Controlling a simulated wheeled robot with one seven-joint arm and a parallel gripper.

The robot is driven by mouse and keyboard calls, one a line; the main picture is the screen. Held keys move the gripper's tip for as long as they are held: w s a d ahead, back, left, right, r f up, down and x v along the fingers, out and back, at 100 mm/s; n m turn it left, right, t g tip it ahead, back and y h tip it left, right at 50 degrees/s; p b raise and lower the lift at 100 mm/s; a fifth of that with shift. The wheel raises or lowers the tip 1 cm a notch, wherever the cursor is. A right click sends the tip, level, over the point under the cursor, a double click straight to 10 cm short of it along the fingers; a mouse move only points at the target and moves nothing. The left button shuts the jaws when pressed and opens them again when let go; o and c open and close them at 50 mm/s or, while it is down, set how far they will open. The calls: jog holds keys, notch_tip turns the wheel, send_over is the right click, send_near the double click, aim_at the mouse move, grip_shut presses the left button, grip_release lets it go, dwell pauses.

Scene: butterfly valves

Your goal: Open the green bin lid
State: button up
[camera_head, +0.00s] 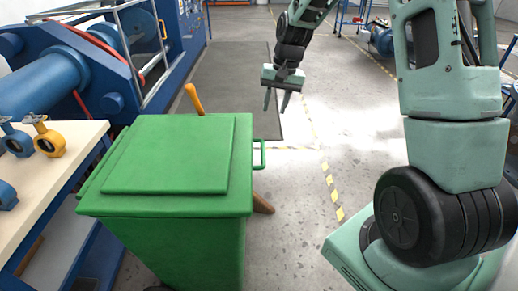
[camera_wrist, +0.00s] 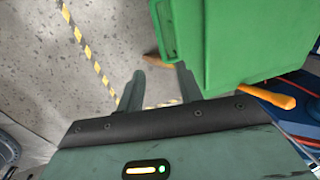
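The green bin (camera_head: 180,235) stands left of centre in the head view. Its green lid (camera_head: 170,160) is down and flat on top, with a handle (camera_head: 260,155) on the right side. My gripper (camera_head: 278,103) hangs above the floor, behind and to the right of the bin, apart from it. Its two fingers are spread with nothing between them. In the wrist view, my gripper (camera_wrist: 162,88) shows open fingers, and the bin's green side (camera_wrist: 235,40) with its handle (camera_wrist: 163,30) lies just beyond them.
A workbench (camera_head: 50,175) with blue and yellow valves (camera_head: 47,137) stands left of the bin. Blue machinery (camera_head: 60,80) is behind it. An orange-handled thing (camera_head: 194,98) sticks up behind the bin. The floor right of the bin is clear, with yellow-striped tape (camera_head: 333,190).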

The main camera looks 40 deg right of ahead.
aim_at(263, 151)
jog(key=a+f, duration=0.1)
jog(key=f, duration=0.4)
jog(key=w+f, duration=0.1)
jog(key=f, duration=0.4)
jog(key=a+f, duration=0.1)
jog(key=f, duration=0.4)
jog(key=shift+w+a+f, duration=0.3)
jog(key=shift+f, duration=0.1)
jog(key=shift+c, duration=0.4)
jog(key=shift+r, duration=0.1)
grip_shut()
